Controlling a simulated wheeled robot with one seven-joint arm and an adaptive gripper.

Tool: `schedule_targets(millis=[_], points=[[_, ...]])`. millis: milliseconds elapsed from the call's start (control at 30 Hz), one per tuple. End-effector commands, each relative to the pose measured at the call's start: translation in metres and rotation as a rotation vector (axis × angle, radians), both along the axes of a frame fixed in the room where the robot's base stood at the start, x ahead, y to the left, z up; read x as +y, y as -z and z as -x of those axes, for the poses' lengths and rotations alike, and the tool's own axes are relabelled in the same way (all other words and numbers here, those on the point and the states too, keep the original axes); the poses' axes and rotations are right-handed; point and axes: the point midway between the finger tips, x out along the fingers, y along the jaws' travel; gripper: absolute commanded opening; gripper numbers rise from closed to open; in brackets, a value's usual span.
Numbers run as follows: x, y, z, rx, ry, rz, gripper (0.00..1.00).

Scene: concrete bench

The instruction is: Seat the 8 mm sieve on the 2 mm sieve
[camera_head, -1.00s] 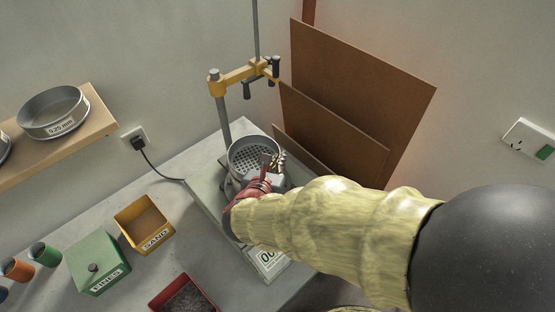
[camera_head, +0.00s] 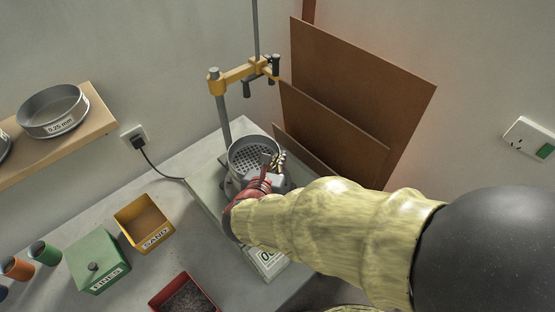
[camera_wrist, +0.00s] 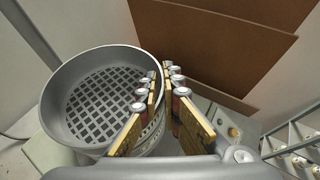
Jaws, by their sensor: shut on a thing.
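A round grey metal sieve with a coarse grid floor (camera_head: 243,153), which I take as the 8 mm sieve, is at the clamp stand on the bench. It also shows in the wrist view (camera_wrist: 88,108); no size label on it is readable. My gripper (camera_head: 273,163) is shut on its right rim, with the wall between the fingers (camera_wrist: 160,92) in the wrist view. The sieve looks about level, above a grey round part (camera_head: 229,186) that is mostly hidden. I cannot tell the 2 mm sieve apart there, nor whether the two touch.
A yellow clamp (camera_head: 240,74) on a post stands behind. Brown boards (camera_head: 355,95) lean close on the right. A SAND bin (camera_head: 146,223), a green FINES box (camera_head: 98,263) and a red tray (camera_head: 183,297) stand front left. A 0.25 mm sieve (camera_head: 53,111) sits on the shelf.

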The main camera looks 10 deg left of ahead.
Motion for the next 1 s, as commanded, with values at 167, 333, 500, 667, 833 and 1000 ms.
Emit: schedule_targets(millis=[167,333,500,667,833,1000], points=[[0.0002,0.0022,-0.0003,-0.001,0.000,-0.001,0.00],[0.0003,0.0045,-0.0004,-0.001,0.000,-0.001,0.00],[0.0003,0.0067,-0.0003,-0.001,0.000,-0.001,0.00],[0.0003,0.0088,-0.0004,-0.001,0.000,-0.001,0.00],[0.0003,0.0094,-0.0004,-0.001,0.000,-0.001,0.00],[0.0002,0.0093,-0.0003,-0.001,0.000,-0.001,0.07]])
